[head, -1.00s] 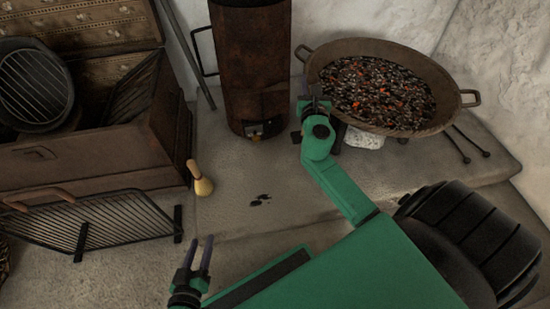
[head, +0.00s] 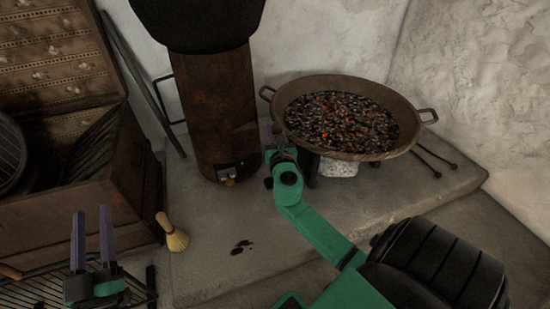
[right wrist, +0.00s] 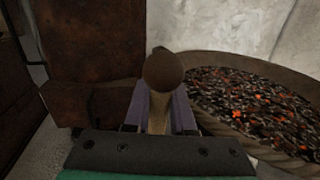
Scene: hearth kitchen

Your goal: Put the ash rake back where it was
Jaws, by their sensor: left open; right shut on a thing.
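My right gripper (right wrist: 160,112) is shut on a pale wooden handle with a round brown knob, taken to be the ash rake (right wrist: 162,75). The knob points toward the camera; the rake's far end is hidden. In the head view my right gripper (head: 277,150) is between the rusty stove (head: 215,110) and the ember pan (head: 272,97), small and partly hidden by its own wrist. My left gripper (head: 92,225) is open and empty, in front of the wooden chest at lower left, with its fingers pointing up in the picture.
A dark rod (head: 143,85) leans on the wall between the open chest (head: 135,165) and the stove. A small brush (head: 175,238) stands beside the chest. A black grate (head: 30,290) is at lower left. Two knobbed rods (head: 435,163) lie right of the pan. The middle stone ledge (head: 205,260) is mostly clear.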

